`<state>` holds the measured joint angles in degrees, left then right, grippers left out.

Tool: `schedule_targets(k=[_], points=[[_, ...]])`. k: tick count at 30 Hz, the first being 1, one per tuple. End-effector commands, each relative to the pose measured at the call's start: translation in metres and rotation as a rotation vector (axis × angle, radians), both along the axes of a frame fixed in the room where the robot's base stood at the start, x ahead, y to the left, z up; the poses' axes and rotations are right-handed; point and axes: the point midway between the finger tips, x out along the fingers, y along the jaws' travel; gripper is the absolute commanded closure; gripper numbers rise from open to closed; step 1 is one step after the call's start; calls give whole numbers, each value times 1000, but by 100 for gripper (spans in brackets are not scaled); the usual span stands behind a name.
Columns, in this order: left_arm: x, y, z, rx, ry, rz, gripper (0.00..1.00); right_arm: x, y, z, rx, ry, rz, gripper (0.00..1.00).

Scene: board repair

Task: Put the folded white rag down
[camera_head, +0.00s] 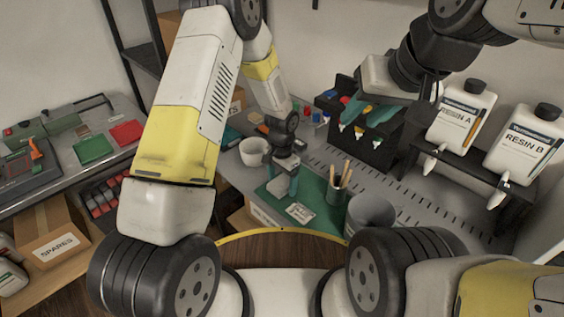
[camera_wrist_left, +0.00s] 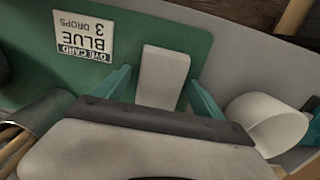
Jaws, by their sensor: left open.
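The folded white rag (camera_wrist_left: 162,78) shows in the left wrist view as a pale flat block against the green mat (camera_wrist_left: 200,42). My left gripper (camera_wrist_left: 158,88) is open, with one teal finger on each side of the rag and a gap to each.
A dye card (camera_head: 300,212) lies on the mat. A white cup (camera_head: 254,152), a holder with sticks (camera_head: 336,192) and a grey container (camera_head: 370,214) stand around it. Resin A (camera_head: 459,115) and Resin B (camera_head: 522,147) bottles and a black rack (camera_head: 376,152) are at right.

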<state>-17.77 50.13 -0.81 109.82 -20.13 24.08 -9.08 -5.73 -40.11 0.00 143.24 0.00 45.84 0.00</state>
Motion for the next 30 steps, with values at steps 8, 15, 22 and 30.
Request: schedule_targets(k=[8,15,22,30], points=[[1,0,12,-2,-4,0,20,0,0,0,0,0,0,64],[1,0,62,-2,-5,2,20,0,0,0,0,0,0,64],[1,0,105,-1,-4,0,20,0,0,0,0,0,0,64],[-1,5,135,-6,-13,18,20,0,0,0,0,0,0,64]])
